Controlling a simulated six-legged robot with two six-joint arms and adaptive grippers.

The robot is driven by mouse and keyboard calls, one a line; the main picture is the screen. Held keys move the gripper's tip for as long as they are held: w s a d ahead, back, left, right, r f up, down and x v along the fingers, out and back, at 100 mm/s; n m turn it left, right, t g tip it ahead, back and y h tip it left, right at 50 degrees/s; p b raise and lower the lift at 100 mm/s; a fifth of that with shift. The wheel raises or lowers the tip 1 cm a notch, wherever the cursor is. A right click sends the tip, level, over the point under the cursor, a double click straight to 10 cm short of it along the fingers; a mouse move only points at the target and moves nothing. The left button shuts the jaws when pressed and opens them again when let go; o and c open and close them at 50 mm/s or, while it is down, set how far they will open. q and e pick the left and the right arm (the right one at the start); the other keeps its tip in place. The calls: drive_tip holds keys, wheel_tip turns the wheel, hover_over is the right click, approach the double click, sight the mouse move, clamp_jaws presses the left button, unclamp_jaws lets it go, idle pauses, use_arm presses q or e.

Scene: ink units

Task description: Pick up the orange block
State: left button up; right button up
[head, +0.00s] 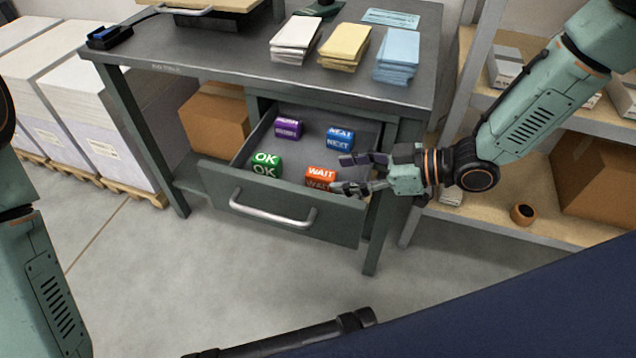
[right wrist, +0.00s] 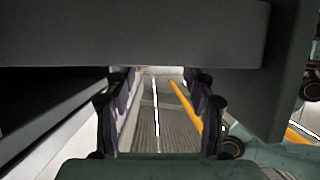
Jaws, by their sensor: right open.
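The orange block (head: 320,176), marked WAIT, lies in the open drawer (head: 335,222) near its front right in the head view. My right gripper (head: 340,174) is open and empty, just right of the orange block, its fingers pointing left. I cannot tell whether a finger touches the block or how high the gripper is over it. In the right wrist view the open fingers (right wrist: 160,90) frame a grey ribbed surface and a yellow-orange strip; I cannot make out the block there. My left gripper is outside the head view.
A green OK block (head: 265,164), a purple block (head: 289,127) and a blue NEXT block (head: 340,138) are also in the drawer. The desk (head: 225,55) above holds paper stacks. A shelf (head: 520,222) stands close on the right.

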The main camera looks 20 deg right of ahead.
sight(326, 174)
drive_tip(key=shift+w+a+f, duration=0.15)
drive_tip(key=shift+a, duration=0.15)
drive_tip(key=shift+w+a+f+b, duration=0.35)
drive_tip(key=shift+b, duration=0.35)
drive_tip(key=b+x, duration=0.1)
drive_tip(key=x, duration=0.2)
drive_tip(key=shift+r+b, duration=0.1)
drive_tip(key=shift+b, duration=0.25)
drive_tip(key=shift+w+a, duration=0.3)
drive_tip(key=shift+a, duration=0.05)
drive_tip(key=shift+s+d, duration=0.1)
drive_tip(key=c, duration=0.3)
clamp_jaws()
